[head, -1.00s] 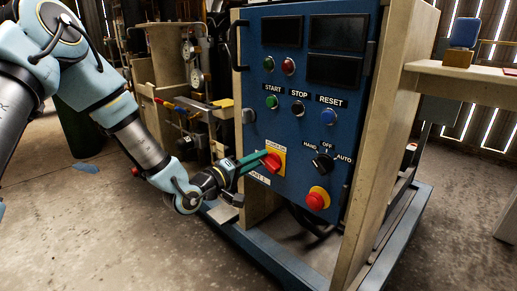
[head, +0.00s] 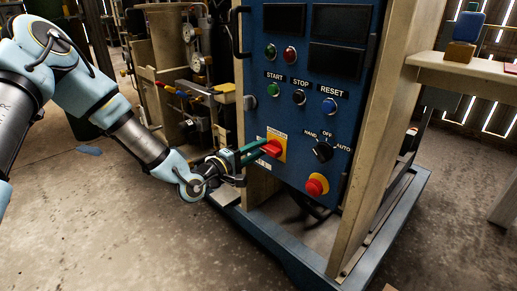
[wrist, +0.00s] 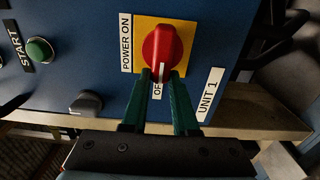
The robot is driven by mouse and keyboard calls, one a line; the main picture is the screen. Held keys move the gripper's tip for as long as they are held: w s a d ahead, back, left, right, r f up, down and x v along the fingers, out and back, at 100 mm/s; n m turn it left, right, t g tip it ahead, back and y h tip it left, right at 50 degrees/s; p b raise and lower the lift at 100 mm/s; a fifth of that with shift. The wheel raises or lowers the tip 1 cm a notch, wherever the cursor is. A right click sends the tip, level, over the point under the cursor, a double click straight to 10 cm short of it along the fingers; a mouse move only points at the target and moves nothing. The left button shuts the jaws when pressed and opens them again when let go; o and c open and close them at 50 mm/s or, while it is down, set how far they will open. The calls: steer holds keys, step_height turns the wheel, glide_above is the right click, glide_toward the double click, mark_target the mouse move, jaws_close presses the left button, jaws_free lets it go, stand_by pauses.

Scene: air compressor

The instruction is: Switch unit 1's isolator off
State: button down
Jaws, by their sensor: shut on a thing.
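The isolator is a red rotary handle (head: 271,148) on a yellow plate at the lower left of the blue panel. In the wrist view the red handle (wrist: 162,45) has its white mark pointing down the picture to the OFF label (wrist: 157,89). The POWER ON label (wrist: 126,43) is to its left, and the UNIT 1 label (wrist: 209,95) is to its lower right. My gripper (wrist: 159,74) is shut on the handle, with a green finger on each side of its lower end. It reaches the handle from the left in the head view (head: 262,150).
The blue panel (head: 318,105) also carries START, STOP and RESET buttons, a black HAND/OFF/AUTO selector (head: 322,151) and a red emergency button (head: 316,186) to the lower right of the isolator. A wooden post (head: 385,130) stands at the panel's right.

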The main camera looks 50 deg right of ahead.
steer(key=c, duration=0.7)
jaws_free()
steer(key=a, duration=0.3)
steer(key=a+p, duration=0.1)
steer(key=a, duration=0.6)
steer(key=shift+w+a, duration=0.3)
steer(key=shift+a, duration=0.1)
